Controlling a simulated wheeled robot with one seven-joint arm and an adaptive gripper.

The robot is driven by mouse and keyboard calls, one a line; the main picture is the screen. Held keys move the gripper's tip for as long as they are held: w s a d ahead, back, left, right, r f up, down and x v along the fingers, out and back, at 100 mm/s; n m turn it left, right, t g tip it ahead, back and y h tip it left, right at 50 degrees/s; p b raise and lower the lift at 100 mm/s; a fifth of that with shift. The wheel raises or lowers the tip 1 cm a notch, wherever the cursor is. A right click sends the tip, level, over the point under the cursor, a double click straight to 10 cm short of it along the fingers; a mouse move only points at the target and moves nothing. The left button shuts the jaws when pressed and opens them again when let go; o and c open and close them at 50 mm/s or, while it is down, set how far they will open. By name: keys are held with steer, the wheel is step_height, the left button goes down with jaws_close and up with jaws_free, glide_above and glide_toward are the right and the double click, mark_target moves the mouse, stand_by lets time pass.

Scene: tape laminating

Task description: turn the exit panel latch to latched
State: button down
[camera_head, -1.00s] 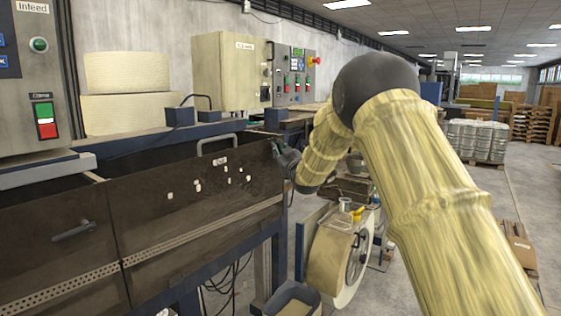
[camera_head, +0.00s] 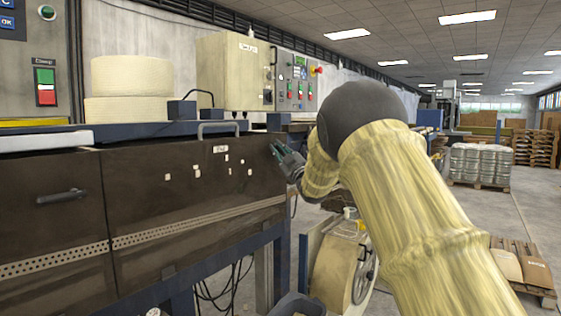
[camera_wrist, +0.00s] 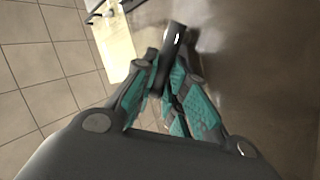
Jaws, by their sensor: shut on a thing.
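The exit panel (camera_head: 150,200) is a dark brown cover with a small label and a grey grab handle (camera_head: 218,129) on its top edge. My gripper (camera_head: 278,150) is at the panel's upper right corner. In the wrist view my gripper (camera_wrist: 168,85) has its teal-padded fingers closed around a dark round bar, the latch handle (camera_wrist: 174,40). The bar stands out between the fingertips, close to the brown panel face (camera_wrist: 260,60). The latch's base and any latched mark are hidden, so I cannot tell its setting.
A neighbouring panel (camera_head: 45,225) with a dark handle (camera_head: 62,196) is at the left. A beige control box (camera_head: 228,72) stands behind the panel top. Open floor (camera_head: 487,212) lies to the right.

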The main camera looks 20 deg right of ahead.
steer(key=f+n+g+y+b, duration=0.1)
steer(key=n+y+b, duration=0.2)
steer(key=n+b, duration=0.1)
steer(key=f+n+y+b, duration=0.1)
steer(key=n+y+b, duration=0.1)
steer(key=n+b, duration=0.2)
steer(key=f+n+g+y+b, duration=0.1)
steer(key=n+y+b, duration=0.2)
steer(key=n, duration=0.1)
steer(key=shift+s+a+n+g+y+b, duration=0.2)
steer(key=shift+n+g+y+b, duration=0.1)
steer(key=shift+n+b, duration=0.1)
steer(key=shift+n+g+y, duration=0.3)
steer(key=shift+n, duration=0.1)
steer(key=c, duration=1.7)
jaws_free()
steer(key=shift+w, duration=0.1)
steer(key=v, duration=1.2)
